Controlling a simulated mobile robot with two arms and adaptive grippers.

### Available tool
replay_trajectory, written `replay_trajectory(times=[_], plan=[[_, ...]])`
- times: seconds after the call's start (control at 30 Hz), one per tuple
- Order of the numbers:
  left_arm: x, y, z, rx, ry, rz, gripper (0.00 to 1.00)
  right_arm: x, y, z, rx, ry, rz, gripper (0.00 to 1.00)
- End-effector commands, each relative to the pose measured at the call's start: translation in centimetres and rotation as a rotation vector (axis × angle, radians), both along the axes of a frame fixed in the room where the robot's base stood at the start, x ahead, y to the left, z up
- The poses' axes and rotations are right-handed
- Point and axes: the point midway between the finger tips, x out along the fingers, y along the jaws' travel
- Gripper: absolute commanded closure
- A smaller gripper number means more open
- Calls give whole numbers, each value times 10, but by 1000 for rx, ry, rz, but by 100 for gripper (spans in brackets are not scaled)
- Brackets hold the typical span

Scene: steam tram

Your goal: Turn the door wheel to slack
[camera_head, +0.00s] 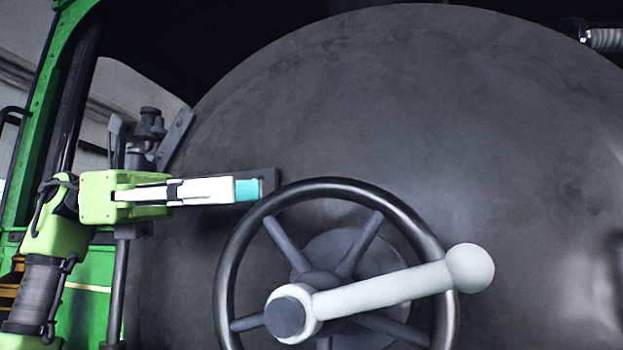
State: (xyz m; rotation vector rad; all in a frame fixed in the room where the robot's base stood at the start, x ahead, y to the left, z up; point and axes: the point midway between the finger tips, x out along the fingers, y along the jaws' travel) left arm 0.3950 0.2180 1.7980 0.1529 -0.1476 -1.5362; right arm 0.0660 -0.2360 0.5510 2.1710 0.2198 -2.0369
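The door wheel (228,268) is a dark handwheel with several spokes, low in the middle of the head view; its bottom is cut off by the frame edge. A pale grey lever (380,290) crosses in front of it from a collar at the hub, slanting slightly up to a ball end (470,268) at the right, beyond the rim. My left gripper (248,190) comes in from the left, its teal fingertip by the wheel's upper left rim. I see it edge-on, so its opening does not show. Contact with the rim cannot be told. My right gripper is out of view.
A large round dark door (480,130) fills the space behind the wheel. A dark flat bracket (269,180) lies just behind my left fingertip. A green frame post (45,100) and a vertical rod (119,285) stand at the left. The space right of the wheel looks clear.

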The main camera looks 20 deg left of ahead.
Motion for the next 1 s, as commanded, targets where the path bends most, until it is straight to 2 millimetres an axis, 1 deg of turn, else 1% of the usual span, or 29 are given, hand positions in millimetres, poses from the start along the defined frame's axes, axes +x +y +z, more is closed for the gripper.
replay_trajectory(times=[0.03, 0.13, 0.2, 0.3, 0.4, 0.5, 0.6, 0.77, 0.87, 0.9, 0.97, 1.0], plan=[[0, -13, 0, 4, 1, -4, 67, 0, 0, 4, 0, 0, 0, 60], [1, -35, 1, 4, 1, -4, 67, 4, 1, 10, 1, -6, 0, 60], [1, -49, 2, 3, 1, -5, 67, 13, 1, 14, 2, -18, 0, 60], [2, -67, 2, 2, 1, -4, 67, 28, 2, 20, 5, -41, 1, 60], [2, -81, 2, 1, 2, -4, 67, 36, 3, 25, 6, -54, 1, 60], [2, -90, 2, 0, 2, -3, 67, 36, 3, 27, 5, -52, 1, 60], [3, -95, 1, -1, 1, -2, 67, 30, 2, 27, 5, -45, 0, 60], [3, -97, 0, -2, 2, -1, 67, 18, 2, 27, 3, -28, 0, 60], [3, -96, 0, -2, 2, -2, 67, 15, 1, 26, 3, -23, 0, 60], [3, -96, 0, -2, 2, -2, 70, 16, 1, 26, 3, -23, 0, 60], [3, -96, 0, -2, 2, -2, 85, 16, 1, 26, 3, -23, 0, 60], [3, -96, 0, -2, 2, -2, 96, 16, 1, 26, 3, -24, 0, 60]])
